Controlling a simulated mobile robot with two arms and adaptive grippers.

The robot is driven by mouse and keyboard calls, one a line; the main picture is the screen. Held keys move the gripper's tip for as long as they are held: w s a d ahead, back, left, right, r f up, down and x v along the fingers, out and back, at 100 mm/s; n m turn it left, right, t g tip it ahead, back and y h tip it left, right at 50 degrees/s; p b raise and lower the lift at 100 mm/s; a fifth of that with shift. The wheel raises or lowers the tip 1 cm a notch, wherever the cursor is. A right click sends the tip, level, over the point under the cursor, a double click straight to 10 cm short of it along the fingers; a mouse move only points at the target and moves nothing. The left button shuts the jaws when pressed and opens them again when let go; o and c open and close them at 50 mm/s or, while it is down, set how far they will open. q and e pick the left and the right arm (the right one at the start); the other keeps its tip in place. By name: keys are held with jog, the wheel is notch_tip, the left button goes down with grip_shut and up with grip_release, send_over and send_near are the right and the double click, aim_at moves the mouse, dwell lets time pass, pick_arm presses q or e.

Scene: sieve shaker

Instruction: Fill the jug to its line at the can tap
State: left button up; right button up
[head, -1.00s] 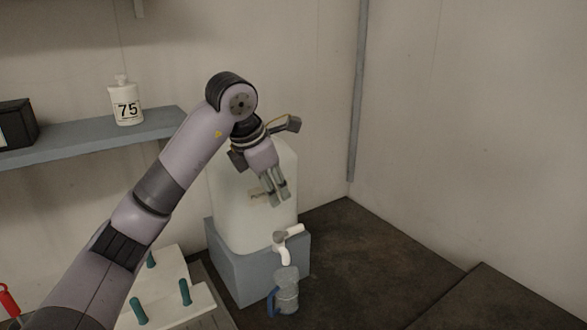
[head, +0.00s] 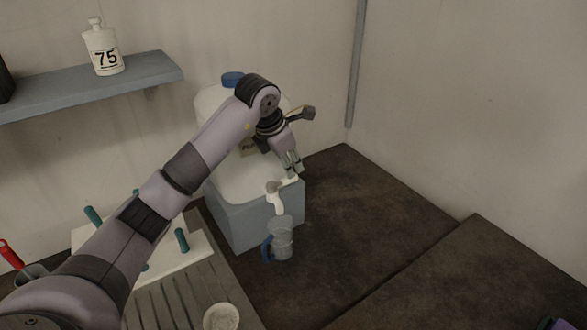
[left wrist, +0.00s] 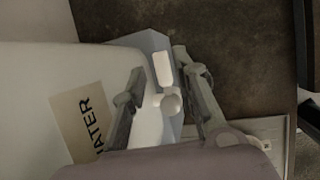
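The white water can (head: 226,180) with a blue cap stands on a grey block (head: 240,222). Its white tap (head: 274,198) points down at the front. The clear jug (head: 282,243) with a blue handle stands below the tap spout; I cannot make out its line or any water in it. My left gripper (head: 295,170) is just above the tap, pointing down. In the left wrist view its fingers (left wrist: 160,75) are apart, with the white tap lever (left wrist: 162,69) showing between them; I cannot tell whether they touch it. My right gripper is not in view.
A shelf (head: 100,88) holds a white bottle marked 75 (head: 103,50). A white board with teal pegs (head: 181,240) lies at left, near a slatted surface (head: 185,300) with a small pale bowl (head: 221,318). The dark counter (head: 350,220) right of the jug is clear.

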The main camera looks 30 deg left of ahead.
aim_at(282, 183)
pick_arm(q)
jog(key=p+x, duration=0.1)
jog(key=x, duration=0.4)
jog(key=shift+c, duration=0.3)
grip_shut()
